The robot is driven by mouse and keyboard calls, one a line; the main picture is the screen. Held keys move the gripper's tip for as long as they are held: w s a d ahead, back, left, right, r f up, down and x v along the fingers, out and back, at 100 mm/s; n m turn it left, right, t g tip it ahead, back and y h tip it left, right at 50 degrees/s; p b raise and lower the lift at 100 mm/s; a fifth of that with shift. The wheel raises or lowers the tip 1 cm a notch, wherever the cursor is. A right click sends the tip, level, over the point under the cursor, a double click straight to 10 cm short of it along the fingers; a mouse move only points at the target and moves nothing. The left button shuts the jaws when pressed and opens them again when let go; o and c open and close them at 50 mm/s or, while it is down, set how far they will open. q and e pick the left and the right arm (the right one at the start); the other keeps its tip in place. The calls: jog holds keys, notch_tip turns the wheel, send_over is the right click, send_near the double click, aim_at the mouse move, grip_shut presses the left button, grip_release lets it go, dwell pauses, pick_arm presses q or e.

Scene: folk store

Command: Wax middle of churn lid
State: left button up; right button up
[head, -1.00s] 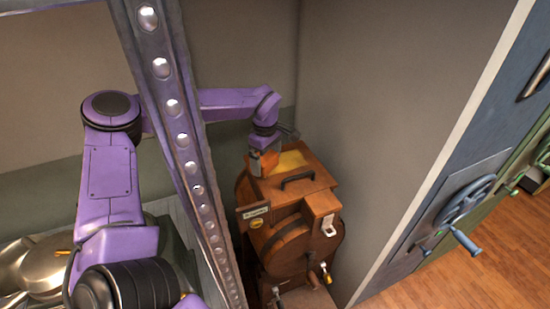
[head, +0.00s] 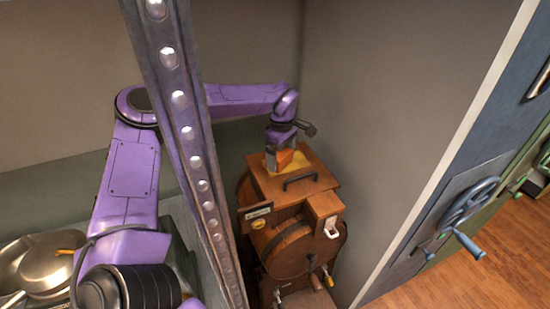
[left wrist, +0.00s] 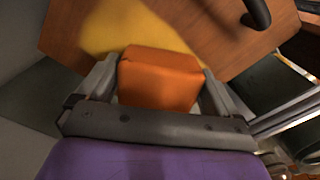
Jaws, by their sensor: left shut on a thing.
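The wooden churn (head: 290,245) stands in the corner, with its flat wooden lid (head: 316,171) on top. The lid has a black handle (head: 300,180), which also shows at the top of the left wrist view (left wrist: 258,12). A yellow patch (left wrist: 150,32) lies on the lid beyond my left gripper. My left gripper (head: 284,160) is shut on an orange block (left wrist: 158,80) and holds it at the lid's back part, over the yellow patch. I cannot tell whether the block touches the lid. My right gripper is not in view.
A perforated metal post (head: 190,130) rises in front of my left arm. Metal pots (head: 45,262) stand at lower left. Grey walls enclose the churn behind and to the right. A blue door with a handwheel (head: 468,205) is at right, above open wooden floor.

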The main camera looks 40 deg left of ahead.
pick_arm(q)
jog(key=shift+w+d+r+p, duration=0.1)
jog(key=shift+w+d, duration=0.25)
jog(key=shift+w, duration=0.4)
jog(key=shift+w+d+f+p, duration=0.15)
jog(key=shift+w+d, duration=0.25)
jog(key=shift+w, duration=0.35)
jog(key=shift+w+d+r+p, duration=0.15)
jog(key=shift+w+d, duration=0.2)
jog(key=shift+w, duration=0.4)
jog(key=shift+w+d, duration=0.35)
jog(key=shift+w, duration=0.3)
jog(key=shift+w+d, duration=0.4)
jog(key=shift+w, duration=0.3)
jog(key=shift+w+d, duration=0.35)
jog(key=shift+w, duration=0.3)
jog(key=shift+s+a, duration=0.15)
jog(key=shift+s, duration=0.05)
jog(key=shift+s+a, duration=0.5)
jog(key=shift+s, duration=0.45)
jog(key=shift+s+a, duration=0.45)
jog(key=shift+s, duration=0.5)
jog(key=shift+s+a, duration=0.5)
jog(key=shift+s, duration=0.45)
jog(key=shift+s+a, duration=0.6)
jog(key=shift+s, duration=0.6)
jog(key=shift+s+a, duration=0.65)
jog(key=shift+s, duration=0.5)
jog(key=shift+s+a, duration=0.6)
jog(key=shift+s, duration=0.6)
